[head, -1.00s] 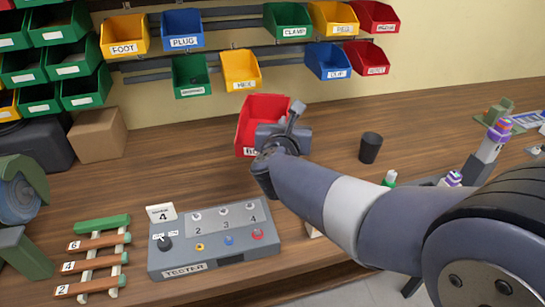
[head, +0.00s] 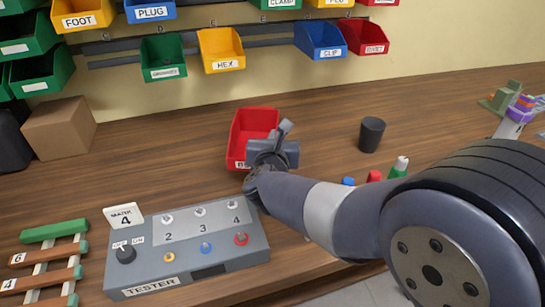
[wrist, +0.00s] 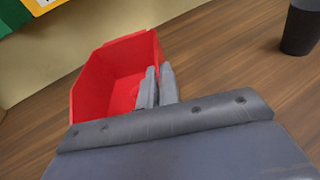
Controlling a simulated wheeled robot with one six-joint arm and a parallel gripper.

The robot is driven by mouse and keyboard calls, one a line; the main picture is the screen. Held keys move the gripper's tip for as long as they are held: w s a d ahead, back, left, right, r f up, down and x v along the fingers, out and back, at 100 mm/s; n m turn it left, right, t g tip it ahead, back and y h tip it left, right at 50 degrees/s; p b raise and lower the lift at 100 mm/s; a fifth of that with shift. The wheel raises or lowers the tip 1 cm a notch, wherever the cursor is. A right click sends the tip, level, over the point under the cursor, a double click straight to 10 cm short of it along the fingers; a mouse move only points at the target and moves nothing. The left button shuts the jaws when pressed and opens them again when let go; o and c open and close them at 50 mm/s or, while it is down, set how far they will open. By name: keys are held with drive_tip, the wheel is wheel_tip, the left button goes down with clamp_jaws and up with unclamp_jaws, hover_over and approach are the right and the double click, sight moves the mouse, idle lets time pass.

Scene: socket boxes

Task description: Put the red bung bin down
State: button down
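The red bin (head: 240,133) is over the wooden bench, with its open top up and a partly hidden label on its front. It looks to be at or very near the bench top; I cannot tell whether it touches. My gripper (head: 283,130) is at the bin's right side. In the wrist view the red bin (wrist: 100,85) looks empty, and my gripper's two fingers (wrist: 158,86) are close together on its near right wall, one inside and one outside. My arm hides part of the bin's front right.
A grey tester box (head: 190,250) stands in front of the bin. A dark cup (head: 371,135) stands to the right, with small coloured bottles (head: 398,167) nearer. A cardboard box (head: 60,125) is at left. Bins hang on wall rails behind. Bench between bin and cup is clear.

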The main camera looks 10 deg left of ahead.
drive_tip(key=shift+f+b, duration=0.4)
drive_tip(key=shift+f, duration=1.75)
drive_tip(key=shift+f+b, duration=0.15)
drive_tip(key=shift+b, duration=0.15)
drive_tip(key=c, duration=1.6)
unclamp_jaws()
drive_tip(key=shift+c, duration=0.2)
drive_tip(key=shift+r+p, duration=0.2)
drive_tip(key=shift+p, duration=0.1)
drive_tip(key=v, duration=1.2)
